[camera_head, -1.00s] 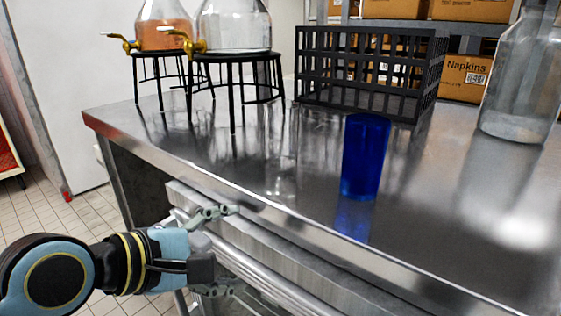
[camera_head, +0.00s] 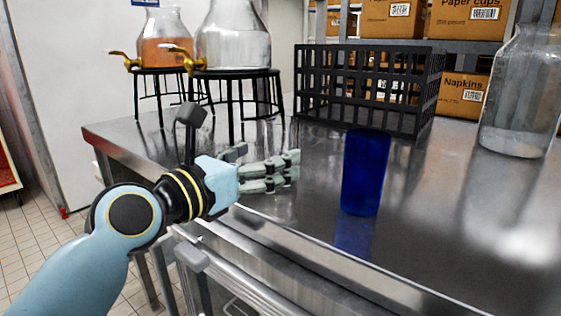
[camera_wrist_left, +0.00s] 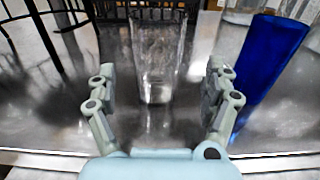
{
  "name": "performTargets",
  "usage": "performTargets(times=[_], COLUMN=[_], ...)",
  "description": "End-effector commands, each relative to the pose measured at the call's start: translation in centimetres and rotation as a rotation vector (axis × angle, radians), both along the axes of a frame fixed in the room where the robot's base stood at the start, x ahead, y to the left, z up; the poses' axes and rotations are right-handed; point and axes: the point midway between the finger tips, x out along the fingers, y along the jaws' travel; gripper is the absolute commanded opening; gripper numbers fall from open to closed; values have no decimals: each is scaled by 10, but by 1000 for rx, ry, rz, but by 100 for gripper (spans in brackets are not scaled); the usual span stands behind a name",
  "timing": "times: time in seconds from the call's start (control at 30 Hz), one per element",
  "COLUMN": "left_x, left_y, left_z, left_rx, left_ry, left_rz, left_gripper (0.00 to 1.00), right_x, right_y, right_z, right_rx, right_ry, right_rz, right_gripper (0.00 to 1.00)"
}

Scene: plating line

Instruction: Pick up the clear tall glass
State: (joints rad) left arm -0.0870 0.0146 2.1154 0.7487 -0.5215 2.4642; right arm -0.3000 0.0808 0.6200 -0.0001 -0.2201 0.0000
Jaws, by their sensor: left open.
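The clear tall glass (camera_wrist_left: 158,55) stands upright on the steel counter in the left wrist view, centred ahead between the two fingers of my left gripper (camera_wrist_left: 160,85). The fingers are spread, with nothing held; I cannot tell how far they reach beside the glass. In the head view my left gripper (camera_head: 290,168) is low over the counter's front edge, pointing right. The clear glass is hard to make out there, against the shiny counter and behind my fingers. My right gripper is not in view.
A blue glass (camera_head: 365,172) stands close to the right of my left gripper. A black crate (camera_head: 300,80) is behind. Drink dispensers (camera_head: 233,45) on wire stands are at back left, a large clear jar (camera_head: 518,105) at right. The counter (camera_head: 430,240) is bare at front right.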

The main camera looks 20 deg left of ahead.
Motion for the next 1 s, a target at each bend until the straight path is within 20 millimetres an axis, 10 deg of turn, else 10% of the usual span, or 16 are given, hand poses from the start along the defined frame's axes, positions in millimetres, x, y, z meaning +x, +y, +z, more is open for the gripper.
performTargets(times=[0.6,1.0], left_x=[47,47], left_y=[-13,-13], left_z=[3,2], left_rx=[2,2], left_ry=[0,0], left_rz=[-1,0], left_gripper=[83,31], right_x=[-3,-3], right_y=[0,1], right_z=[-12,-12], right_rx=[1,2], right_ry=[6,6], right_rz=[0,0], right_gripper=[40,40])
